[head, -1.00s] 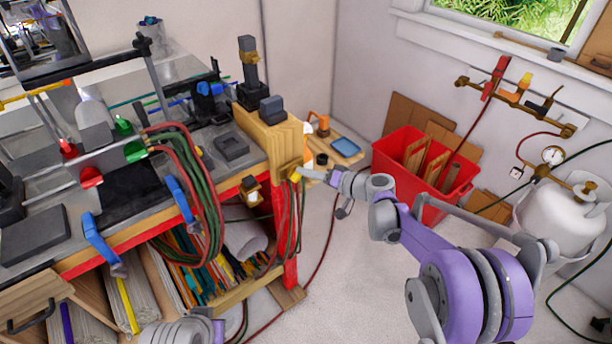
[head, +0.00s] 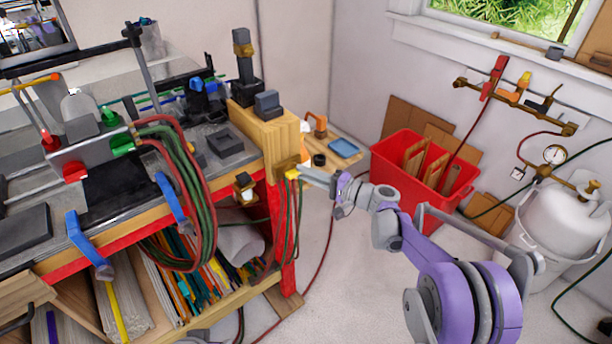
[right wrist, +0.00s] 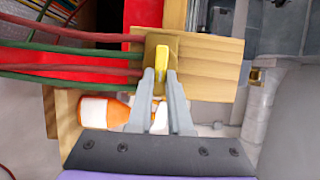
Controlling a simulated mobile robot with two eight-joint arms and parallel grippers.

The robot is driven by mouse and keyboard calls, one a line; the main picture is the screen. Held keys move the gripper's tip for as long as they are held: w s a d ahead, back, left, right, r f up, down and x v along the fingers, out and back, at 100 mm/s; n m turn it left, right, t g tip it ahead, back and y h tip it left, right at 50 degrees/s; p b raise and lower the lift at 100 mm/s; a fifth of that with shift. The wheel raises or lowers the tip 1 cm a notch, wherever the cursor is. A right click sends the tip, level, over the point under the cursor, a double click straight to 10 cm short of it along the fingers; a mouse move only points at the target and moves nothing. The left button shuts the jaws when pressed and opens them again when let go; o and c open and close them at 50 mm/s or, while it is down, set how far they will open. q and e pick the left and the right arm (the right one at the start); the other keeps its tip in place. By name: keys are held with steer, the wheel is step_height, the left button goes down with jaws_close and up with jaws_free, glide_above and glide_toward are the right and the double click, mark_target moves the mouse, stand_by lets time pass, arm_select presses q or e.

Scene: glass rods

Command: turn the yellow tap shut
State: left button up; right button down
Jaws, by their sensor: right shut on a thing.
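The yellow tap (head: 292,174) is on a brass block at the right end of the workbench, below the wooden block. In the right wrist view its yellow handle (right wrist: 160,52) stands upright in front of the brass plate. My right gripper (head: 304,174) reaches it from the right. In the right wrist view the two grey fingers (right wrist: 160,82) are closed on the lower part of the handle, one on each side. The head view is too small to show the grip clearly. My left gripper is out of view.
Red and green hoses (right wrist: 70,60) run close beside the tap. An orange bottle (right wrist: 108,110) stands behind the fingers. A red bin (head: 400,160) is on the floor to the right. A wall manifold (head: 512,98) carries red, yellow-orange and black levers. A gas cylinder (head: 560,220) stands far right.

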stand_by(0.5)
steer(key=c, duration=0.8)
jaws_free()
steer(key=shift+c, duration=0.2)
steer(key=shift+d, duration=0.1)
steer(key=b+v, duration=0.1)
steer(key=v, duration=0.9)
steer(key=shift+s+d, duration=0.25)
steer(key=shift+s, duration=0.05)
steer(key=shift+f, duration=0.1)
